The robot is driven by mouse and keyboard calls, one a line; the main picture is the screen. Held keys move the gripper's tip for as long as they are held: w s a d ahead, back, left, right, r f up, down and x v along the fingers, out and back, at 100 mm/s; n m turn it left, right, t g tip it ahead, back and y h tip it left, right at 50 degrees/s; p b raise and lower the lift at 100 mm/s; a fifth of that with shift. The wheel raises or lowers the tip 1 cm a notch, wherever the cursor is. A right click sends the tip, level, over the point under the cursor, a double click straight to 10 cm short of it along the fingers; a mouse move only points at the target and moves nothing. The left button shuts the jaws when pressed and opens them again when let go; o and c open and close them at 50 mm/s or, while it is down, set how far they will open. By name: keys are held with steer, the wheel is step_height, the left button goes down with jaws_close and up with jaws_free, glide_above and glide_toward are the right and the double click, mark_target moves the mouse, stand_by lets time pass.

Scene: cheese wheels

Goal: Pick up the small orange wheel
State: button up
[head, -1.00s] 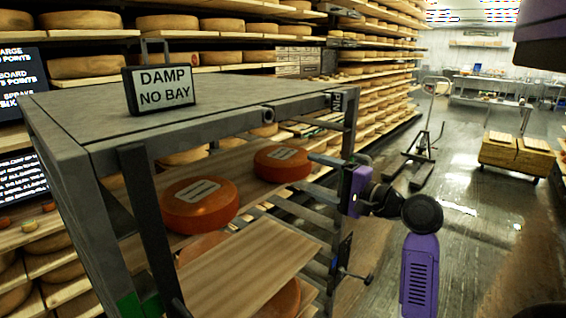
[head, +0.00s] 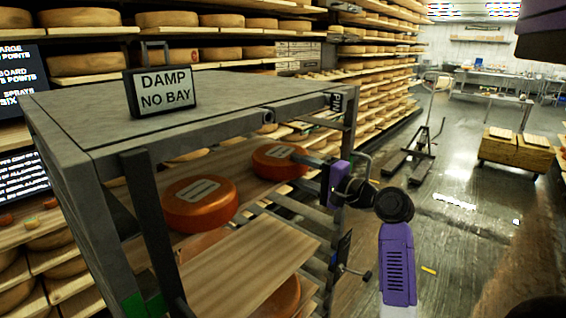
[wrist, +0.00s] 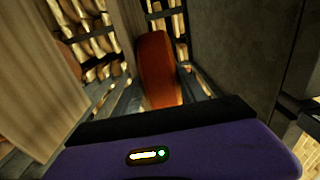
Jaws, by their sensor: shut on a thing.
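The small orange wheel (head: 274,164) with a pale label is at the right end of the upper board in the metal rack. My gripper (head: 303,158) reaches in from the right past the rack's front post, with its fingers at the wheel's right side. In the wrist view the wheel (wrist: 157,65) stands on edge in the picture, between the finger tips, and the gripper is shut on it. Its underside is hidden, so I cannot tell whether it is clear of the board. A second orange wheel (head: 201,204) lies flat to its left, apart from it.
The rack's grey top (head: 230,98) is close above the wheels and carries a "DAMP NO BAY" sign (head: 163,91). A lower board (head: 245,262) juts out below, with more wheels under it. Rack posts stand close to my arm.

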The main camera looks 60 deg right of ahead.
jaws_close()
steer(key=r+b+v, duration=0.1)
steer(key=v, duration=0.8)
steer(key=r+b+v, duration=0.2)
steer(key=v, duration=0.7)
steer(key=shift+r, duration=0.35)
